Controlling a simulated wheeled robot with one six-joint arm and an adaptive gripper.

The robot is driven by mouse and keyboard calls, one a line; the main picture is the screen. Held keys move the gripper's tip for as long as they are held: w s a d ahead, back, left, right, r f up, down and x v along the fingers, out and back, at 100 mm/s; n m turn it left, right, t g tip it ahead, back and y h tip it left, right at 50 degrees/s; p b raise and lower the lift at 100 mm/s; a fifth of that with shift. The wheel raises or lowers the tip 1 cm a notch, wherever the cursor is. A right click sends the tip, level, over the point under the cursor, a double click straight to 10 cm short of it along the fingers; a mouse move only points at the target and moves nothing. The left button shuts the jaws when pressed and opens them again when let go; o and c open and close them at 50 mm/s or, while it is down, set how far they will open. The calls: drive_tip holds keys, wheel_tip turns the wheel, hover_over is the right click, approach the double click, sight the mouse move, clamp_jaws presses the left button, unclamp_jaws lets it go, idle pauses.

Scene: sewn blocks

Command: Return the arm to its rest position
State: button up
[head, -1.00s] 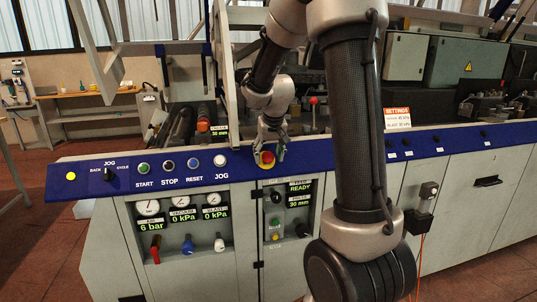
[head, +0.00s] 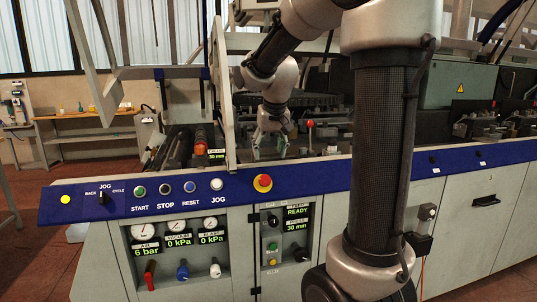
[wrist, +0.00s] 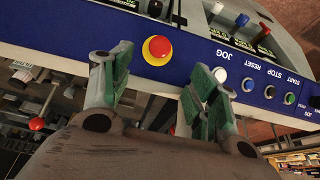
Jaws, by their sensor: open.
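My gripper (head: 268,146) hangs from my arm just behind the blue control panel (head: 325,179) in the head view, above the machine's bed. Its green-padded fingers also show in the wrist view (wrist: 160,85), spread apart with nothing between them. The red emergency button on its yellow collar (head: 263,183) sits on the panel, a little below and clear of the gripper. In the wrist view the button (wrist: 157,50) lies beyond the fingers, untouched.
A red-knobbed lever (head: 310,124) stands right of my gripper. A grey upright frame post (head: 225,100) rises close on its left. START, STOP, RESET and JOG buttons (head: 178,187) line the panel. A wooden bench (head: 85,115) stands at the far left.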

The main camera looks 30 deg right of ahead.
idle(0.4)
drive_tip(key=s+a+f+n, duration=0.1)
drive_tip(key=s+a, duration=0.1)
drive_tip(key=s, duration=1)
drive_tip(key=s+a+f+n+y, duration=0.1)
drive_tip(key=s+a+n, duration=0.1)
drive_tip(key=s, duration=1.1)
drive_tip(key=shift+s+a+f, duration=0.2)
drive_tip(key=shift+a, duration=0.6)
